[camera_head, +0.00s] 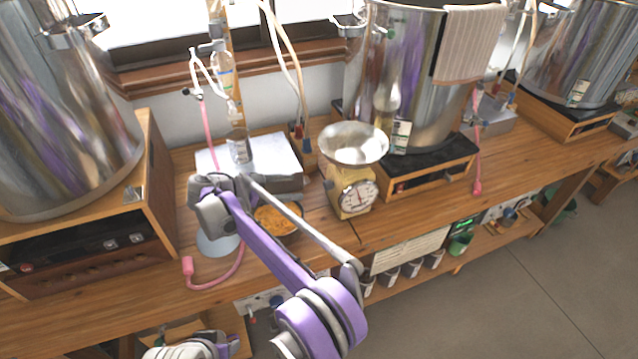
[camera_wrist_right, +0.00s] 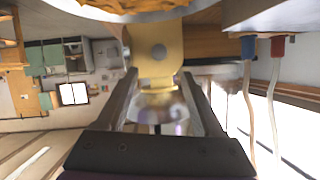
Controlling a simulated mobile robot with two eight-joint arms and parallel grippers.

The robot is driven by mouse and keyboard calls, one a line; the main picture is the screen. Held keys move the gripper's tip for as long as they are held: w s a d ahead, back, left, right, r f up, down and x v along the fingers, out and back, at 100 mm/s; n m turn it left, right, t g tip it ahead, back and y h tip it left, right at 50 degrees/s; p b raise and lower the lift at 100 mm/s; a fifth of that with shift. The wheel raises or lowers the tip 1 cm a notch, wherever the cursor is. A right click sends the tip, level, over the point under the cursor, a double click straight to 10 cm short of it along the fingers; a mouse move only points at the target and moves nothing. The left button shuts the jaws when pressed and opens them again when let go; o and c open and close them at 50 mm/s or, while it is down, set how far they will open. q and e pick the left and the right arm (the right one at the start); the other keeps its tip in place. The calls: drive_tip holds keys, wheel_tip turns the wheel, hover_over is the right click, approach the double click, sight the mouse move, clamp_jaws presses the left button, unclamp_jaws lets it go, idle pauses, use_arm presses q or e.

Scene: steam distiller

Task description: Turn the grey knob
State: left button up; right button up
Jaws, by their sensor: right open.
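The grey knob (camera_wrist_right: 158,51) is a small round disc on the side of the yellow kitchen scale (camera_wrist_right: 167,68). The right wrist view shows the scale upside down, with the knob between and beyond the fingertips. In the head view the scale (camera_head: 350,197) stands on the wooden bench with its dial to the front; I cannot make out the knob clearly there. My right gripper (camera_wrist_right: 160,75) is open and empty, facing the knob and apart from it. In the head view my right gripper (camera_head: 215,203) is left of the scale, its fingers hard to make out.
A metal pan (camera_head: 352,143) tops the scale. A bowl of orange food (camera_head: 277,219) sits between gripper and scale, near a grey box (camera_head: 268,160). Glassware (camera_head: 238,147) and a pink hose (camera_head: 240,262) are close to my right gripper. Large steel pots (camera_head: 400,70) stand behind.

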sight(325, 185)
drive_tip(key=x, duration=1)
drive_tip(key=shift+d+f, duration=0.1)
drive_tip(key=shift+d, duration=0.25)
clamp_jaws()
